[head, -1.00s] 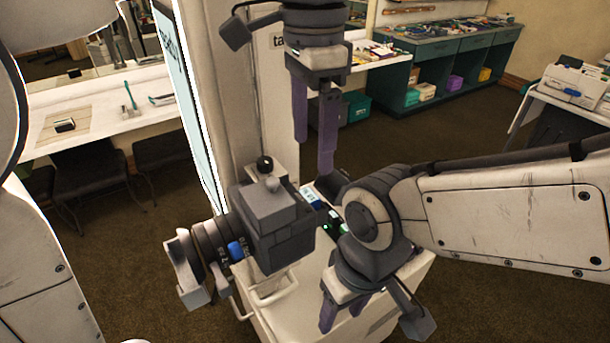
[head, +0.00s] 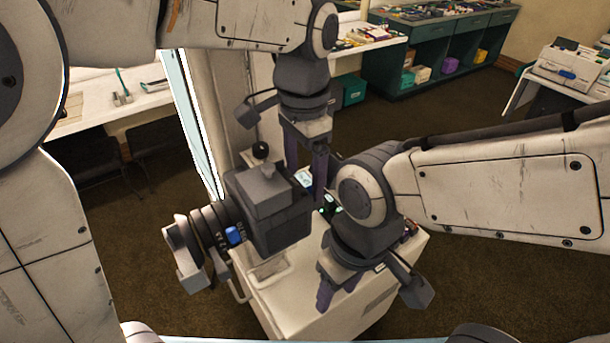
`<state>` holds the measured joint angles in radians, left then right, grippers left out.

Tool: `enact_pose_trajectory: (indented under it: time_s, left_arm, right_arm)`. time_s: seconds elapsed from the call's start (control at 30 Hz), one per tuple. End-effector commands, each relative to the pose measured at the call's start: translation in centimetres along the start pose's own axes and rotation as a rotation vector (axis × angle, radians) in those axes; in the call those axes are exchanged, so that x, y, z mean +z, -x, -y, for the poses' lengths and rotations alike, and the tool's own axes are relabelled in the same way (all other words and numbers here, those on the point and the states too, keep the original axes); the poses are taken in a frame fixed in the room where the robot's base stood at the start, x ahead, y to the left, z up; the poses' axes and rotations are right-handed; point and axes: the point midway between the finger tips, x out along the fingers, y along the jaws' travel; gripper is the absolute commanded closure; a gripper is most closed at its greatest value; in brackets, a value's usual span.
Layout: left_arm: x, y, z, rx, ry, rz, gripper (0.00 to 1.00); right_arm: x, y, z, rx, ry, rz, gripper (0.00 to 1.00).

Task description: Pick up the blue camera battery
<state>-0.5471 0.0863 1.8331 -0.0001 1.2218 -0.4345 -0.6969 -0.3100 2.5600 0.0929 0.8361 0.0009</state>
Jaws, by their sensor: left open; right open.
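A small item with a pale top and blue side (head: 304,180), which looks like the blue camera battery, is on the white cart top (head: 322,262), behind the camera. It is partly hidden by my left gripper and the camera. My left gripper (head: 306,174) is open, pointing down, with its fingers on either side of this item in the picture. I cannot tell whether they touch it. My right gripper (head: 340,290) is open and empty, pointing down over the front of the cart.
A large dark grey camera (head: 268,208) with a lens, carrying a blue part (head: 235,236), stands at the cart's left. Small dark items with green marks (head: 328,206) sit beside my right wrist.

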Motion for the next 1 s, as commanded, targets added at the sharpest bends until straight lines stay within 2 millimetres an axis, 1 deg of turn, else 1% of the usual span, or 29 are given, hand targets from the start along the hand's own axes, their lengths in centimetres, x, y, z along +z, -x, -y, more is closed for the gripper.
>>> enact_pose_trajectory:
  time_s: [0.2,0.23,0.27,0.3,0.37,0.4,0.43,0.47,0.77,0.87,1.0]
  left_arm:
    - [0.0,-0.2,0.0,0.0,0.0,0.0,0.16]
    - [0.0,-0.2,0.0,0.0,0.0,0.0,0.2]
    - [0.0,-0.2,0.0,0.0,0.0,0.0,0.32]
    - [0.0,-0.2,0.0,0.0,0.0,0.0,0.47]
    - [0.0,-0.2,0.0,0.0,0.0,0.0,0.7]
    - [0.0,-0.1,0.0,0.0,0.0,0.0,0.85]
    - [0.0,-0.1,0.0,0.0,0.0,0.0,0.97]
    - [0.0,-0.1,0.0,0.0,0.0,0.0,1.0]
    - [0.0,0.1,0.0,-0.001,0.0,-0.001,1.0]
    - [0.0,0.7,0.0,-0.001,0.0,-0.002,1.0]
    - [-0.1,2.3,0.0,-0.002,0.0,-0.004,1.0]
  right_arm:
    - [0.0,0.0,0.0,0.0,0.0,0.0,0.46]
    - [0.0,0.0,0.0,0.0,0.0,0.0,0.46]
    - [0.0,0.0,0.0,0.0,0.0,0.0,0.46]
    - [0.0,0.0,0.0,0.0,0.0,0.0,0.46]
    - [0.0,0.0,0.0,0.0,0.0,0.0,0.46]
    - [0.0,0.0,0.0,0.0,0.0,0.0,0.46]
    - [0.0,0.0,0.0,0.0,0.0,0.0,0.46]
    - [0.0,0.0,0.0,0.0,0.0,0.0,0.46]
    - [0.0,0.0,0.0,0.0,0.0,0.0,0.46]
    - [0.0,-0.1,0.0,0.0,0.0,0.0,0.46]
    - [0.0,-0.1,0.0,0.0,0.0,0.0,0.46]
